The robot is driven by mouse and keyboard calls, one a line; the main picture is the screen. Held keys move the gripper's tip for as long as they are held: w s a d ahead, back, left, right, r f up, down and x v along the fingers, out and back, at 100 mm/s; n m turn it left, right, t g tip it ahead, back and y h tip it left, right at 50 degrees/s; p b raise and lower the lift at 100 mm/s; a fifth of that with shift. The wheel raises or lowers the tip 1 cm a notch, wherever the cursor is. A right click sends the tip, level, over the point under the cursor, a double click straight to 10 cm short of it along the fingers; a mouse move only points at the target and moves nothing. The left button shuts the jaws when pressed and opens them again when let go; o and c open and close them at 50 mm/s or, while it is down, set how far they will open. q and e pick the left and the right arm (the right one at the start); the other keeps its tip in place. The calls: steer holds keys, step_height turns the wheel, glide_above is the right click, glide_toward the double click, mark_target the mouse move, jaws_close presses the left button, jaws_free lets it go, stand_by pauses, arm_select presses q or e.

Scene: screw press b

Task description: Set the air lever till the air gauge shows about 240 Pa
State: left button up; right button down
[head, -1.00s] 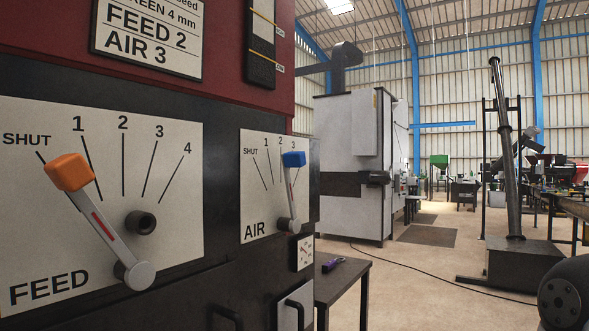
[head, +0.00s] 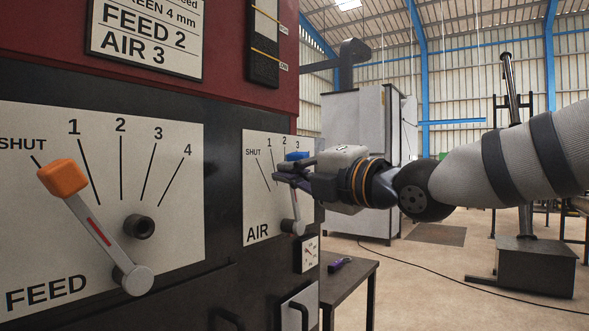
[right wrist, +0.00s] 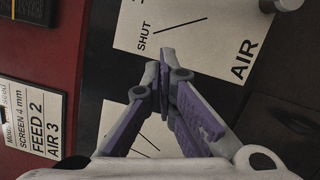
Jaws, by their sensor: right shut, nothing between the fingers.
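The air lever (head: 295,209) is a grey arm with a blue knob (head: 297,156), standing near mark 3 on the white AIR plate (head: 257,209). My right gripper (head: 276,176) is shut and empty, with its fingers in front of the upper lever, just below the knob. Whether it touches the lever I cannot tell. In the right wrist view its purple-grey fingers (right wrist: 165,78) meet over the AIR plate; the knob does not show there. The air gauge (head: 309,254) is a small white dial below the plate; its reading is too small to make out. My left gripper is not in view.
The FEED lever (head: 98,230) with its orange knob is on the left, near SHUT. A sign (head: 147,38) above reads FEED 2, AIR 3. Below the gauge are dark handles and a small table (head: 350,270) with a purple object (head: 340,264).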

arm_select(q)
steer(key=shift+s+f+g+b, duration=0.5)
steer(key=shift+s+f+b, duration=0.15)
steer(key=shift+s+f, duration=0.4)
arm_select(e)
steer(key=w, duration=0.3)
steer(key=w+r, duration=0.1)
steer(key=w, duration=0.1)
steer(key=shift+w+d, duration=0.1)
steer(key=shift+d, duration=0.2)
